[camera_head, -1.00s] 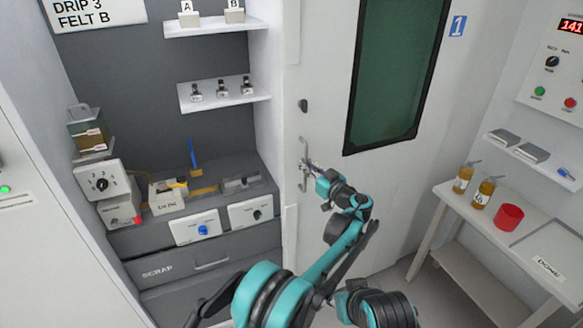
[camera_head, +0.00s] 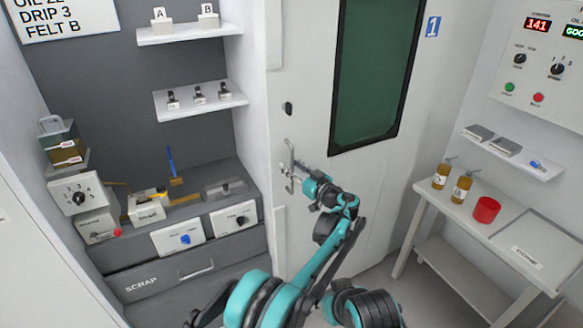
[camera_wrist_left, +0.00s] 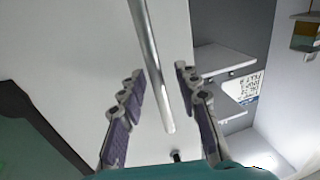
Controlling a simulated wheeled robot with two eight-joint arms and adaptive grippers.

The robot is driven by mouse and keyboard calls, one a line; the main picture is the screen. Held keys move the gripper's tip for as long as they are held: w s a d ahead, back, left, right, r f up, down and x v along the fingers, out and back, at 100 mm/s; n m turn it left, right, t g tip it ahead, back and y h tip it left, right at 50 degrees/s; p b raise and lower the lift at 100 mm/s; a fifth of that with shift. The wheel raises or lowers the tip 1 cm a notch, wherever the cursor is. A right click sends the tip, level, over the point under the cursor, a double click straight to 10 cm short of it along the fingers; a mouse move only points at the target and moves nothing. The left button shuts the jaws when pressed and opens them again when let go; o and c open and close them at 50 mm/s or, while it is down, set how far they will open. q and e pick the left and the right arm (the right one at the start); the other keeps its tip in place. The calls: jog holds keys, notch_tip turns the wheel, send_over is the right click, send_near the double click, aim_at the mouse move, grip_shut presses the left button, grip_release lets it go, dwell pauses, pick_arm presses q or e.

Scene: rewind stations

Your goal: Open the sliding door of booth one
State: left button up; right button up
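The white sliding door (camera_head: 345,185) of booth one has a tall dark green window (camera_head: 375,75); a blue "1" sign (camera_head: 433,27) is to its right. A slim vertical metal handle (camera_head: 287,158) is on the door's left part. My left gripper (camera_head: 291,169) is at this handle. In the left wrist view, my gripper's two padded fingers (camera_wrist_left: 163,95) are spread, with the handle bar (camera_wrist_left: 152,65) running between them. Gaps show on both sides of the bar. My right gripper is not in view.
Left of the door is a recess with a grey drip bench (camera_head: 215,210), a scrap drawer (camera_head: 185,278) and two white shelves (camera_head: 200,100). Right of it stands a white table (camera_head: 455,210) with two amber bottles and a red cup (camera_head: 487,209). Floor shows between door and table.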

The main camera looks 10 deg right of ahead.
aim_at(283, 135)
pick_arm(q)
notch_tip(283, 135, up, 10)
dwell(0.5)
jog(key=shift+f, duration=0.1)
